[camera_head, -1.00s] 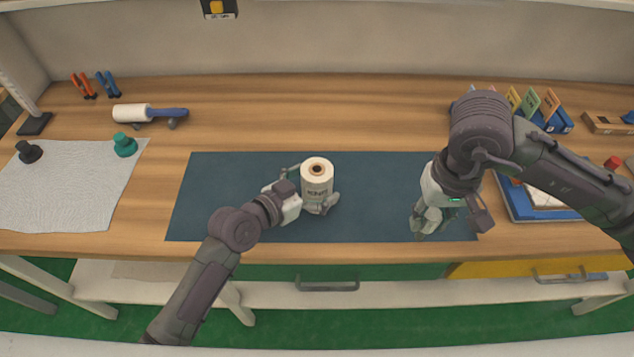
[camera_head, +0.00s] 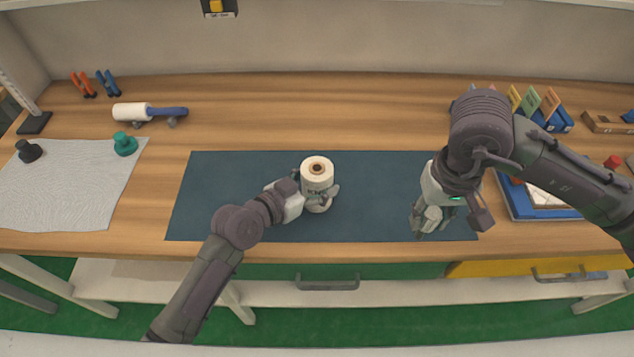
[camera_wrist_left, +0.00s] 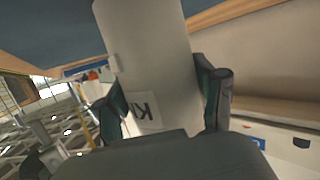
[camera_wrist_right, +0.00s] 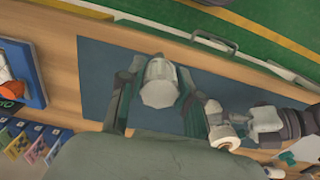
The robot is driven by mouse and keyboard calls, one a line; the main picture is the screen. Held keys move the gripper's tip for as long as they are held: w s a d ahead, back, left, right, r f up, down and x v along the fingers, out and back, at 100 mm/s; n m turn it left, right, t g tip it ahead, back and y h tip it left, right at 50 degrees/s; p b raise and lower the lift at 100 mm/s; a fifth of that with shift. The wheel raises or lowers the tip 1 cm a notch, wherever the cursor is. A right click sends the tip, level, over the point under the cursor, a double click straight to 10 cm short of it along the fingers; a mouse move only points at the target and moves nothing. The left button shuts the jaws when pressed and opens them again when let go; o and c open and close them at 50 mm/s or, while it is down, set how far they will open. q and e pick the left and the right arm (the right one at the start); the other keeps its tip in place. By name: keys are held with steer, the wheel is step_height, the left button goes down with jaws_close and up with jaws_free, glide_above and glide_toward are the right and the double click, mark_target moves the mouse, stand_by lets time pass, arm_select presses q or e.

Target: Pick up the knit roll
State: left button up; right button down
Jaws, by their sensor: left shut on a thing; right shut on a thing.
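The knit roll (camera_head: 317,173) is a cream cylinder with a brown core hole at its top. It stands upright over the dark blue mat (camera_head: 375,175), left of its centre. My left gripper (camera_head: 320,194) is shut around its lower part. In the left wrist view the roll (camera_wrist_left: 155,55) fills the gap between the two fingers, with part of a "K" label showing. I cannot tell whether its base touches the mat. My right gripper (camera_head: 428,220) is over the mat's right end. In the right wrist view it is shut on a pale faceted piece (camera_wrist_right: 160,84).
A white lint roller (camera_head: 132,113) with a blue handle lies at the back left. A grey textured sheet (camera_head: 65,195) with a teal knob (camera_head: 124,144) covers the left. Coloured cards (camera_head: 531,103) and a blue tray (camera_head: 515,203) are at the right.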

arm_select(q)
steer(key=shift+r, duration=0.15)
steer(key=r, duration=0.4)
steer(key=shift+s+d+r, duration=0.1)
steer(key=shift+d+r, duration=0.05)
steer(key=shift+d, duration=0.1)
arm_select(e)
steer(key=shift+f, duration=0.2)
arm_select(q)
steer(key=s+d+r+b, duration=0.1)
steer(key=s+d+r, duration=0.4)
steer(key=d, duration=0.4)
steer(key=shift+s+d+r, duration=0.3)
steer(key=shift+s+r, duration=0.1)
steer(key=shift+r, duration=0.35)
arm_select(e)
steer(key=shift+f, duration=0.35)
arm_select(q)
steer(key=shift+a, duration=0.1)
arm_select(e)
steer(key=shift+r+p, duration=0.5)
arm_select(q)
glide_above(319, 170)
steer(key=s, duration=0.1)
steer(key=shift+a, duration=0.25)
steer(key=shift+f, duration=0.1)
